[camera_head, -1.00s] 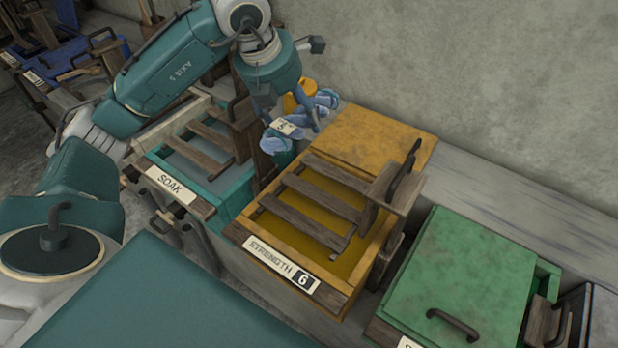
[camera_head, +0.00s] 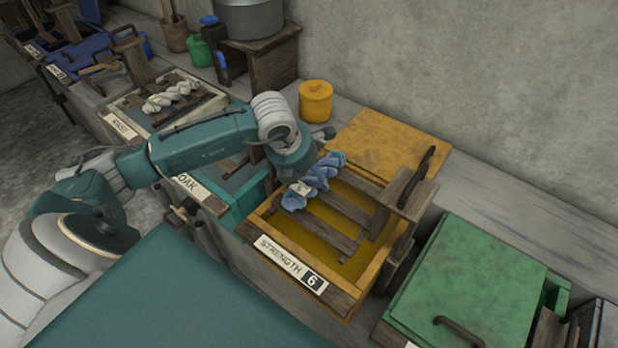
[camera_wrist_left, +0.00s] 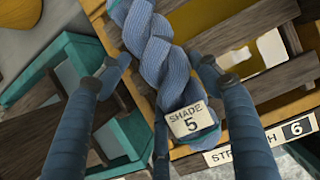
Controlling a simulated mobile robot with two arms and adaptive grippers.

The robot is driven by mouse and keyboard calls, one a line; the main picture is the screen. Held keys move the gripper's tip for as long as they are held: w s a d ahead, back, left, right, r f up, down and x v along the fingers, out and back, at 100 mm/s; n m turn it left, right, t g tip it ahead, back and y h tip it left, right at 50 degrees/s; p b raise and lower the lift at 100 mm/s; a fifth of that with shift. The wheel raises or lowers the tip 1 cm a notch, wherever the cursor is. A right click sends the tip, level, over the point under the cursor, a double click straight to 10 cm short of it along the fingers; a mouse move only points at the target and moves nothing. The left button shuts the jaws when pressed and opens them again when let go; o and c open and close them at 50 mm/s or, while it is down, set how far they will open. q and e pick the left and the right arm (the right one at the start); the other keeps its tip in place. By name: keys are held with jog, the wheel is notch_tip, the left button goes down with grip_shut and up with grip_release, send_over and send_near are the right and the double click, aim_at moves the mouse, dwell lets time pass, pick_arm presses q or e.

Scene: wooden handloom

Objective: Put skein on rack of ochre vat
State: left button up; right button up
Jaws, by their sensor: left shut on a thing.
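The skein (camera_head: 316,183) is a twisted pale blue hank with a tag reading "SHADE 5". My left gripper (camera_wrist_left: 158,68) is shut on it, with fingers on both sides; the skein (camera_wrist_left: 165,50) also shows in the left wrist view. In the head view the hand partly hides behind the skein. The skein is over the left edge of the ochre vat (camera_head: 262,222) and the left ends of its rack slats (camera_head: 328,222). I cannot tell whether it touches the slats. The vat's label reads "STRENGTH 6". My right gripper is not in view.
The rack's upright board and dark handle (camera_head: 410,185) rise at the vat's right. An ochre lid (camera_head: 378,140) and jar (camera_head: 316,101) are behind. The teal soak vat (camera_head: 236,222) adjoins on the left. A green-lidded vat (camera_head: 470,270) is to the right.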

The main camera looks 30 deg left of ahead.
pick_arm(q)
jog(key=shift+f, duration=0.7)
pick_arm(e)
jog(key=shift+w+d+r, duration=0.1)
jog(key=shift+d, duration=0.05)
pick_arm(q)
jog(key=o, duration=1.1)
jog(key=shift+o, duration=0.8)
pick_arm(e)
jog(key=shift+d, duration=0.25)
pick_arm(q)
jog(key=b+v, duration=0.1)
jog(key=v, duration=1)
jog(key=shift+s+r, duration=0.3)
jog(key=shift+r, duration=0.2)
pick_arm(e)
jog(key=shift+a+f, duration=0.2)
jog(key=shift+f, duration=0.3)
